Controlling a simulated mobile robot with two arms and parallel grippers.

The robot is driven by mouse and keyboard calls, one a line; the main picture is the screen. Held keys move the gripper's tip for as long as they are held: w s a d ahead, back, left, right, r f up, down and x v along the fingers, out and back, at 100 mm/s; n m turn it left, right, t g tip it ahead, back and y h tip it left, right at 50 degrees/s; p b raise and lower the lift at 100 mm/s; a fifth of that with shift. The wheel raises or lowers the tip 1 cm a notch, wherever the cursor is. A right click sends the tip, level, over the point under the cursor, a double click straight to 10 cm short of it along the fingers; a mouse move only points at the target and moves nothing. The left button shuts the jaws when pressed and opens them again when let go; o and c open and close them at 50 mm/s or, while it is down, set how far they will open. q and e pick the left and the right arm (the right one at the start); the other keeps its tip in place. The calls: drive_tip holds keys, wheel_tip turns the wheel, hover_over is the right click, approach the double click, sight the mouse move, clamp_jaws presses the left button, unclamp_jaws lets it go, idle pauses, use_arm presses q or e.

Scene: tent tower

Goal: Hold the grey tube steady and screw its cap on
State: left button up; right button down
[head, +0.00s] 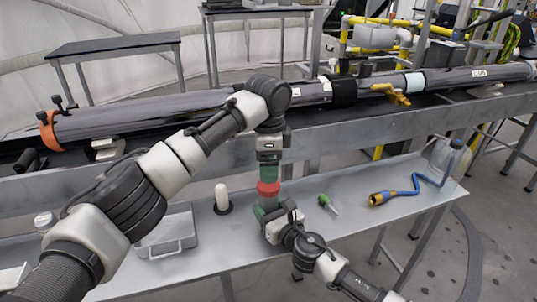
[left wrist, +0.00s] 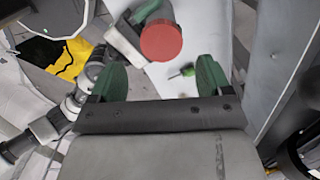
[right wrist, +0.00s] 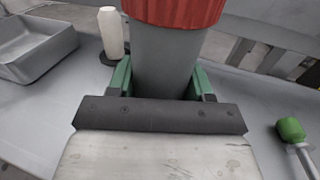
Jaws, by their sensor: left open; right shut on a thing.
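The grey tube (right wrist: 165,65) stands upright, with the red ribbed cap (right wrist: 172,10) over its top end. I cannot tell how far the cap is screwed down. My right gripper (right wrist: 160,85) is shut on the tube below the cap, a green finger on each side. My left gripper (head: 268,172) is open and points down just above the cap, which also shows in the head view (head: 268,188). In the left wrist view the round cap top (left wrist: 162,40) lies beyond the two green fingers. In the head view my right gripper hides most of the tube.
On the metal table stand a grey tray (head: 150,252) and a white bottle (head: 222,197) left of the tube. A long dark telescope-like tube (head: 190,108) lies behind.

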use_arm(q)
drive_tip(key=n, duration=0.4)
drive_tip(key=shift+r, duration=0.15)
drive_tip(key=n, duration=0.6)
drive_tip(key=shift+r, duration=0.15)
drive_tip(key=n, duration=0.4)
drive_tip(key=shift+r, duration=0.1)
drive_tip(key=n, duration=0.4)
drive_tip(key=shift+r, duration=0.15)
drive_tip(key=n, duration=0.4)
drive_tip(key=shift+r, duration=0.1)
drive_tip(key=n, duration=0.4)
drive_tip(key=shift+w+r, duration=0.1)
drive_tip(key=n, duration=0.4)
drive_tip(key=shift+r, duration=0.1)
drive_tip(key=n, duration=0.4)
drive_tip(key=shift+r+n, duration=0.1)
drive_tip(key=shift+n, duration=0.2)
